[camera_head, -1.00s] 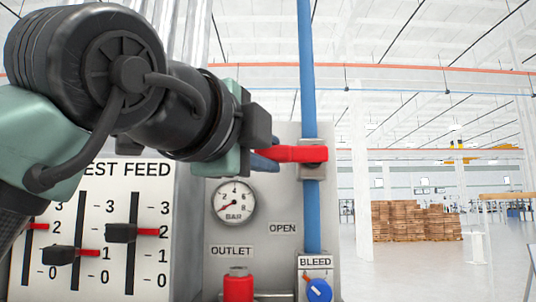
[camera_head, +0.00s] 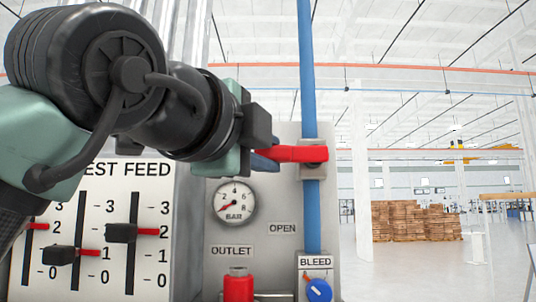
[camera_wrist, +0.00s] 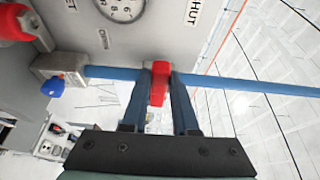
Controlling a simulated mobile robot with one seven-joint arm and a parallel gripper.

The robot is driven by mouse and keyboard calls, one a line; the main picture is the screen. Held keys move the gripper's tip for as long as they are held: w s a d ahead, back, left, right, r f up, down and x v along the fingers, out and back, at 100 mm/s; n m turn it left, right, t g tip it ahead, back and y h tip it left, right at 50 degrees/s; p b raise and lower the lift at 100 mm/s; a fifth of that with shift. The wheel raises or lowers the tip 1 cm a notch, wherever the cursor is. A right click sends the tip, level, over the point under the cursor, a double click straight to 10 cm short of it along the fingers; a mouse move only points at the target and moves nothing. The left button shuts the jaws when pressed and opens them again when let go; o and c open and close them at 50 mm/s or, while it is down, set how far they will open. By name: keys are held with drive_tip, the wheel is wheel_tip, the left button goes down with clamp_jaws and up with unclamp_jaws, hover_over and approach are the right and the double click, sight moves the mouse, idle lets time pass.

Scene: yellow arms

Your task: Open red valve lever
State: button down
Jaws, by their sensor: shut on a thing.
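The red valve lever (camera_head: 292,154) sticks out to the left from its grey valve body (camera_head: 313,171) on the vertical blue pipe. It lies about level, across the pipe. My gripper (camera_wrist: 161,78) has its two blue fingers on either side of the lever in the wrist view, where the lever (camera_wrist: 159,84) shows between them. In the camera_head view my gripper comes from the left and hides the lever's outer end. An OPEN label (camera_head: 283,228) is on the panel below the lever. A SHUT label (camera_wrist: 193,12) shows in the wrist view.
The grey panel carries a pressure gauge (camera_head: 234,202), a red outlet fitting (camera_head: 238,288) and a blue bleed knob (camera_head: 319,290) below the lever. A TEST FEED box (camera_head: 155,185) with sliders stands to the left, under my arm. Right of the pipe is open hall.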

drive_tip(key=shift+f, duration=0.1)
drive_tip(key=d+f+n+t+y+b, duration=0.1)
drive_tip(key=f+n+t+b, duration=0.1)
drive_tip(key=n+b, duration=0.2)
drive_tip(key=d+f+n+t+y+b, duration=0.1)
drive_tip(key=d+f+n+y+b, duration=0.1)
drive_tip(key=n+b, duration=0.3)
drive_tip(key=d+f+n+t+y+b, duration=0.1)
drive_tip(key=d+n+t+b, duration=0.1)
drive_tip(key=n+b, duration=0.3)
drive_tip(key=shift+s+f+n+t+y, duration=0.1)
drive_tip(key=shift+f+n+t+y, duration=0.1)
drive_tip(key=shift+n, duration=0.75)
drive_tip(key=shift+f+n+t+y, duration=0.1)
drive_tip(key=shift+f+n, duration=0.1)
drive_tip(key=shift+n, duration=0.75)
drive_tip(key=shift+d+r+n+y, duration=0.1)
drive_tip(key=shift+d+n+y, duration=0.25)
drive_tip(key=shift+n, duration=0.4)
drive_tip(key=shift+d+f+n+y, duration=0.15)
drive_tip(key=shift+n+y, duration=0.3)
drive_tip(key=shift+n, duration=0.35)
drive_tip(key=shift+d+r+n+y, duration=0.15)
drive_tip(key=shift+d+n+y, duration=0.2)
drive_tip(key=shift+n, duration=0.4)
drive_tip(key=shift+a, duration=0.1)
drive_tip(key=c, duration=1.1)
unclamp_jaws()
drive_tip(key=o, duration=0.4)
drive_tip(key=shift+b, duration=0.3)
